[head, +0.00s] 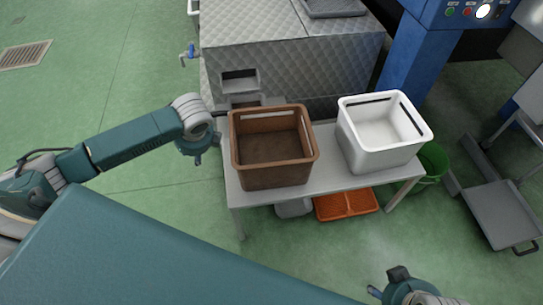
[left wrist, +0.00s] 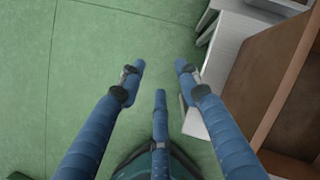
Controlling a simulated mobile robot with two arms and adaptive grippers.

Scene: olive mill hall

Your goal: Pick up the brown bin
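The brown bin (head: 275,177) stands upright and looks empty on the left part of a light grey table (head: 325,185). It has a slot in its far wall. My left gripper (head: 211,142) is just left of the bin, beside its left wall and apart from it. In the left wrist view the fingers of this gripper (left wrist: 160,75) are spread with only floor between them, and the bin (left wrist: 282,85) fills the right side.
A white bin (head: 385,157) stands on the table's right part, a gap away from the brown one. A metal machine (head: 290,60) is close behind the table. Floor at left is clear.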

